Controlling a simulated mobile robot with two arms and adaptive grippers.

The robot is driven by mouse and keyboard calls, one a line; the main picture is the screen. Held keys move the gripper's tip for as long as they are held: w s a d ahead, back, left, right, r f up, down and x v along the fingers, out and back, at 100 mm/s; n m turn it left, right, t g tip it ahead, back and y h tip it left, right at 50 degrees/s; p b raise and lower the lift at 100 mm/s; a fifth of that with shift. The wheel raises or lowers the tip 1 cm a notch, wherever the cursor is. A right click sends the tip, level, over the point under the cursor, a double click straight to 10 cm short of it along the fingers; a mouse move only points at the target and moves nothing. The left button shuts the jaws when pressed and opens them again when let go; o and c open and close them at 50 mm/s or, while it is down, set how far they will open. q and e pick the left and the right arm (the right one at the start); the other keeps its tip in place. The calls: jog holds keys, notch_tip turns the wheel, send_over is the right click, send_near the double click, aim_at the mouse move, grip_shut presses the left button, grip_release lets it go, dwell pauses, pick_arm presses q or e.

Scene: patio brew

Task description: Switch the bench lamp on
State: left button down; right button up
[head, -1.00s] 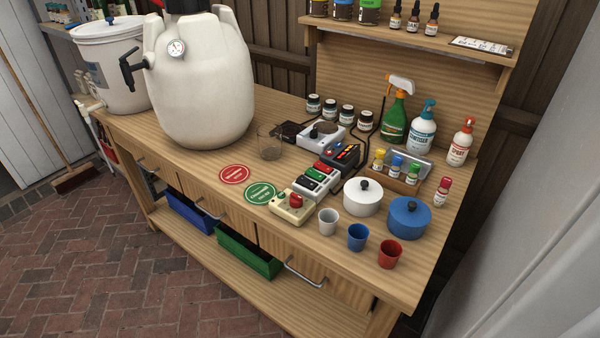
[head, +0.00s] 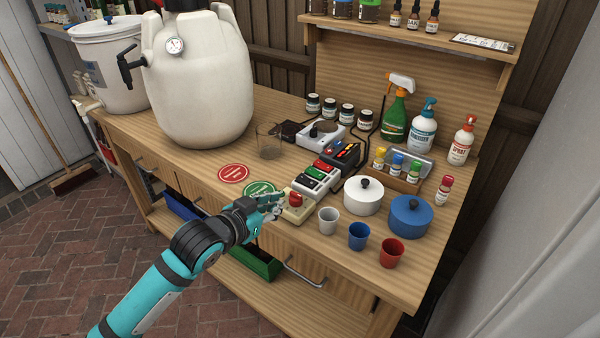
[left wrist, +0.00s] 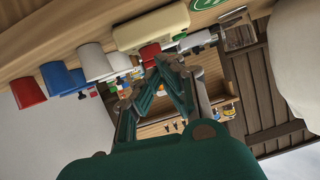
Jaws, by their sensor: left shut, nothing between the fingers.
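A cream switch box (head: 293,212) with a red button (head: 296,198) on top sits at the bench's front edge. Behind it is a grey box (head: 316,179) with red, green and dark switches. I cannot tell from labels which one works the lamp, and no lamp is recognisable. My left gripper (head: 279,205) is shut and empty, just left of the cream box and close to it. In the left wrist view, its fingertips (left wrist: 168,60) are beside the red button (left wrist: 150,51) of the cream box (left wrist: 150,27); contact is unclear.
White (head: 328,220), blue (head: 358,237) and red (head: 391,252) cups stand right of the cream box. White (head: 363,197) and blue (head: 409,217) lidded pots stand behind them. A green mat (head: 258,188) is partly behind my gripper. A red mat (head: 233,173) and glass beaker (head: 270,143) are left.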

pick_arm(q)
jog(key=w+r+m+h, duration=0.1)
jog(key=w+r, duration=0.2)
jog(key=r, duration=0.3)
jog(key=shift+w+d+r+t, duration=0.15)
jog(key=shift+w+d+t, duration=0.05)
jog(key=shift+d+t, duration=0.2)
pick_arm(e)
jog(key=shift+d, duration=0.4)
pick_arm(q)
send_over(307, 180)
jog(key=s+a, duration=0.2)
jog(key=shift+w+d+f+p, duration=0.1)
jog(key=shift+d+f+p, duration=0.1)
jog(key=shift+f, duration=0.4)
jog(key=shift+w+d+f+p, duration=0.1)
jog(key=shift+f+p, duration=0.1)
jog(key=shift+f, duration=0.35)
jog(key=f, duration=0.3)
jog(key=shift+w+a+f, duration=0.15)
jog(key=shift+w, duration=0.1)
jog(key=shift+f, duration=0.45)
pick_arm(e)
jog(key=shift+a+r, duration=0.15)
jog(key=shift+r, duration=0.45)
